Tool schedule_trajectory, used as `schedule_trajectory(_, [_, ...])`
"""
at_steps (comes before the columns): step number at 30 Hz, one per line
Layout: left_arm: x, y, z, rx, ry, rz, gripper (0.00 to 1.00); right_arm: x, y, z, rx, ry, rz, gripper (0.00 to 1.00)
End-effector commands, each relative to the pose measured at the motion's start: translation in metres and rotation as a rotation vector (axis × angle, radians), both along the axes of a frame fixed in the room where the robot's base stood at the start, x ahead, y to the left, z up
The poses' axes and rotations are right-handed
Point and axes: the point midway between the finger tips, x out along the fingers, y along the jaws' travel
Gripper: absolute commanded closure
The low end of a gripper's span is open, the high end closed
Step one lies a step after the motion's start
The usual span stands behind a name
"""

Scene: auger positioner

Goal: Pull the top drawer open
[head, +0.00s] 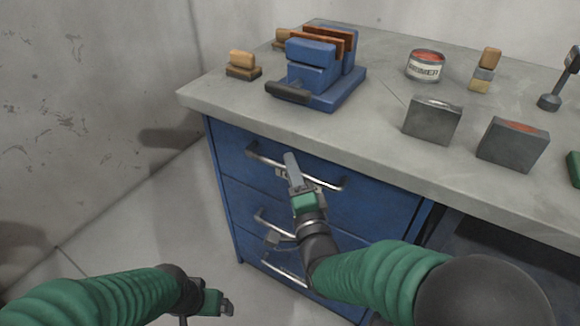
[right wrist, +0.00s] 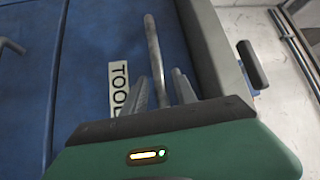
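The top drawer (head: 320,172) is the upper blue front of the cabinet under the bench top, and it looks flush with the cabinet. Its curved metal handle (head: 331,182) shows in the head view and in the right wrist view (right wrist: 151,35). My right gripper (head: 287,167) is at the left-middle part of this handle. In the right wrist view its fingers (right wrist: 161,92) stand on either side of the bar, with gaps showing, so it looks open around the handle. My left gripper (head: 226,307) is low, away from the cabinet; its finger opening is unclear.
Lower drawers with handles (head: 284,272) sit beneath. On the bench top (head: 385,80) stand a blue vise (head: 335,95), a primer can (head: 426,66), metal blocks (head: 432,121) and wooden-handled items (head: 243,62). The floor left of the cabinet is clear.

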Motion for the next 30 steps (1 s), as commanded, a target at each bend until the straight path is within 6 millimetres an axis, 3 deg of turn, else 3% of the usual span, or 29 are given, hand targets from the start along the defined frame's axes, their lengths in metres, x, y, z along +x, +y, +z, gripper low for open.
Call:
schedule_trajectory(1, [0.0000, 0.0000, 0.0000, 0.000, 0.000, 0.000, 0.13, 0.0001, 0.0009, -0.0003, 0.000, 0.001, 0.001, 0.74])
schedule_trajectory(7, [0.0001, 0.0000, 0.0000, 0.000, 0.000, 0.000, 0.13, 0.0003, 0.0016, -0.0007, -0.002, 0.002, 0.001, 1.00])
schedule_trajectory(30, [0.0002, 0.0001, -0.0003, 0.000, 0.000, 0.000, 0.13, -0.0003, 0.0035, -0.0037, -0.003, 0.008, 0.007, 1.00])
